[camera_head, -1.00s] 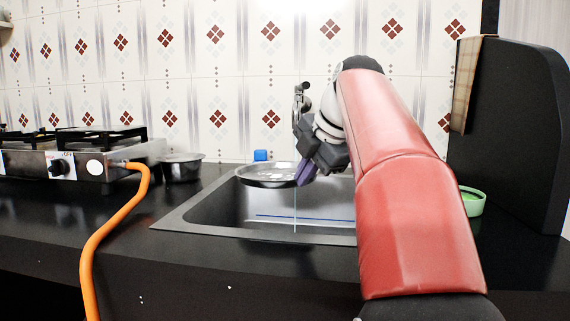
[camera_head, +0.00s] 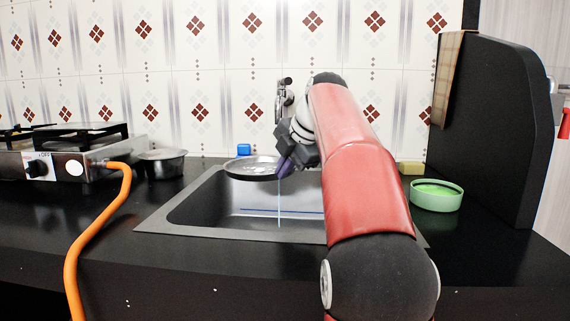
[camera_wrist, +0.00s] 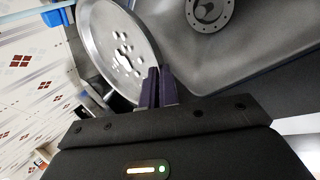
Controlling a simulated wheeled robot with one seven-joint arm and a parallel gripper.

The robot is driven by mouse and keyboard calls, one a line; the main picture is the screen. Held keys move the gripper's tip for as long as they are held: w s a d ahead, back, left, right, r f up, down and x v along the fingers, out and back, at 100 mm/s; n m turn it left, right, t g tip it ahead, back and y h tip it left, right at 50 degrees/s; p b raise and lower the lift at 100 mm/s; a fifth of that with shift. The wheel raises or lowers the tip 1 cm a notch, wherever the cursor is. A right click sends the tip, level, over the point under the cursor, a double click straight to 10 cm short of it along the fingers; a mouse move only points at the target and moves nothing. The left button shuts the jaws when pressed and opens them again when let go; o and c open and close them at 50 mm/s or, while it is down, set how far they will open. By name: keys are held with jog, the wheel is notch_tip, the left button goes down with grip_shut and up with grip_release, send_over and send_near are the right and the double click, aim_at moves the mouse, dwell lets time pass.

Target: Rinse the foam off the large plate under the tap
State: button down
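The large plate (camera_head: 251,170), a round metal one, is over the back left of the sink (camera_head: 190,215), close to level in the head view. White foam spots lie on its face in the wrist view (camera_wrist: 122,50). My gripper (camera_head: 286,166) is shut on the plate's near right rim; its purple fingers also show in the wrist view (camera_wrist: 158,88). The tap (camera_head: 284,88) stands behind, partly hidden by my arm. A thin pale stream (camera_head: 279,205) shows below the gripper, down into the sink. Whether water hits the plate, I cannot tell.
A metal pot (camera_head: 163,164) and a stove (camera_head: 60,160) with an orange hose (camera_head: 95,225) stand at the left. A blue block (camera_head: 244,149) is behind the plate. A green-lined bowl (camera_head: 437,197), a yellow sponge-like block (camera_head: 411,168) and a black panel (camera_head: 490,130) are at the right.

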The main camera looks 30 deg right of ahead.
jog(key=w+p, duration=0.1)
jog(key=w+d+p, duration=0.1)
jog(key=w, duration=0.1)
jog(key=w+d, duration=0.1)
jog(key=shift+w+f+p, duration=0.2)
jog(key=shift+f+p, duration=0.1)
jog(key=shift+p, duration=0.1)
jog(key=shift+w+d+f+p, duration=0.2)
jog(key=shift+w+p, duration=0.1)
jog(key=shift+w, duration=0.2)
jog(key=shift+s+d, duration=0.1)
jog(key=shift+s+d, duration=0.15)
jog(key=shift+d, duration=0.3)
jog(key=shift+a, duration=0.2)
jog(key=shift+w+a, duration=0.25)
jog(key=shift+a, duration=0.15)
jog(key=shift+s, duration=0.1)
